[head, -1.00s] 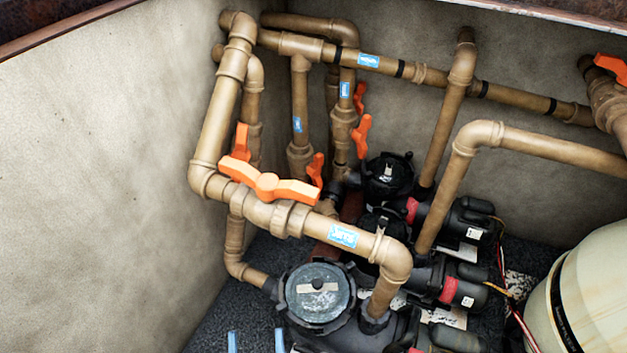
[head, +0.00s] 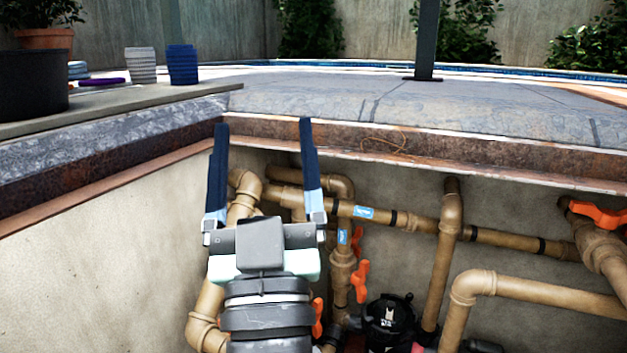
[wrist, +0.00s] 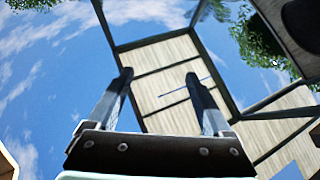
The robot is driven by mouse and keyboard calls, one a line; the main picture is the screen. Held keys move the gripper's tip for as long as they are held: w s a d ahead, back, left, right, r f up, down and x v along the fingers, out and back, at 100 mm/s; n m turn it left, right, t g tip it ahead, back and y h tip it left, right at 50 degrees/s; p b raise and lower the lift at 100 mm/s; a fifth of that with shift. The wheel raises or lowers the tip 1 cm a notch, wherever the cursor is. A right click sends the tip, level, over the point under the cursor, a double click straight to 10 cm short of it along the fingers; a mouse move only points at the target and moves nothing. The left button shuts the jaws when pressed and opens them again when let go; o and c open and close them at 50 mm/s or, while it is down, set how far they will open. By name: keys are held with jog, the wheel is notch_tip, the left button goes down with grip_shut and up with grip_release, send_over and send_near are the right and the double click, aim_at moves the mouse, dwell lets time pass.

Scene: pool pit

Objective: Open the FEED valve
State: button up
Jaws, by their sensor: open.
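My gripper (head: 263,125) is open and empty, its two dark fingers pointing up in front of the pit's back wall and rim. In the wrist view the fingers (wrist: 159,76) stand apart against sky and an overhead wooden frame. Orange valve handles show on the tan pipes: a middle one (head: 361,282), one above it (head: 357,240), a lower one (head: 317,317) partly hidden by my arm, and one at far right (head: 600,215). Blue labels (head: 363,212) on the pipes are too small to read, so I cannot tell which valve is FEED. My gripper touches no handle.
The pit's rusty rim (head: 400,145) runs behind the fingers. A ledge at left holds a dark pot (head: 30,85), a grey cup (head: 141,66) and a blue cup (head: 182,65). A black pump (head: 390,322) stands low. A tan pipe (head: 540,290) crosses at right.

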jog(key=s+d+r+m+t+h+p, duration=0.1)
jog(key=s+d+r+m+t+h, duration=0.3)
jog(key=s+r, duration=0.75)
notch_tip(320, 180, up, 39)
jog(key=w+n+g+p, duration=0.1)
jog(key=n+g+p, duration=0.1)
jog(key=p, duration=3.6)
jog(key=shift+w+d+g+y, duration=0.25)
jog(key=shift+w+g+y, duration=0.05)
jog(key=shift+w+y, duration=0.1)
